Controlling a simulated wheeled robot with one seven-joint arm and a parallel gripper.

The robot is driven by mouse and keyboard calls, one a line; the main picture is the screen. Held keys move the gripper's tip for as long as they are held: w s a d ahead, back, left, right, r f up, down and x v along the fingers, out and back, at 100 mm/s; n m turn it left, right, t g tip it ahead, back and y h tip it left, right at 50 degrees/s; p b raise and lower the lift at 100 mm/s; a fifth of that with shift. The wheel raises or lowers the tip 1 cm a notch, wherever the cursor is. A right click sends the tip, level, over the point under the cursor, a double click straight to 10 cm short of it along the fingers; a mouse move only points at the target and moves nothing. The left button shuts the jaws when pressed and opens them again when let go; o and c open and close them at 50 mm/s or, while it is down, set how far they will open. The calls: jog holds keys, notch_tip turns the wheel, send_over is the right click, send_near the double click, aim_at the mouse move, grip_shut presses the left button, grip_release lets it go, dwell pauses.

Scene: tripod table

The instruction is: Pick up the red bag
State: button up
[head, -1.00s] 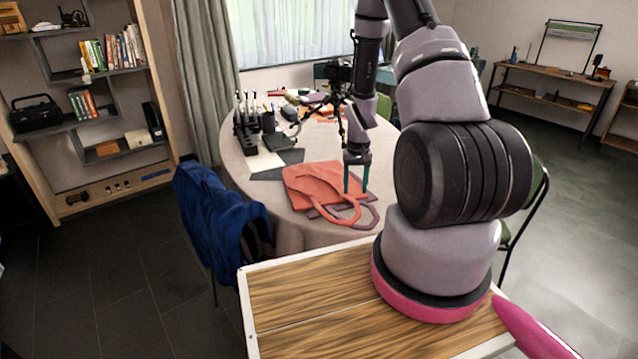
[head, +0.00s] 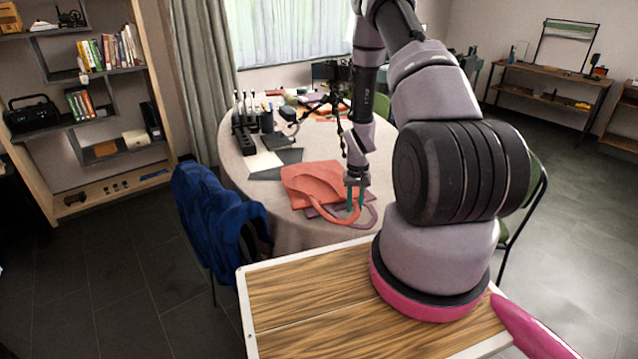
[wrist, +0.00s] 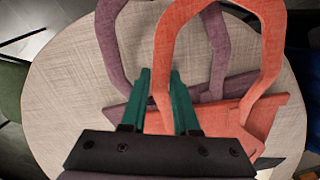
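The red bag (head: 312,182) lies flat on the round table (head: 237,172), near its front edge, with its handle loop towards me. A purple bag (wrist: 217,62) lies partly under it; its handles show beside the red ones. My gripper (head: 355,205), with two teal fingers, points down at the red handle. In the wrist view the fingers of my gripper (wrist: 160,72) flank one strand of the red bag's handle (wrist: 163,42), which fills the narrow gap. I cannot tell whether they press on it. The bag's body (wrist: 268,112) is partly cut off there.
A dark rack (head: 240,140), dark and white sheets (head: 265,161) and a small black tripod (head: 335,98) stand or lie farther back on the table. A chair with a blue jacket (head: 205,205) is at the left.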

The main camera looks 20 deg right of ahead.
grip_shut()
jog(key=shift+r, duration=0.1)
notch_tip(320, 180, up, 10)
jog(key=shift+f, duration=0.1)
dwell(0.4)
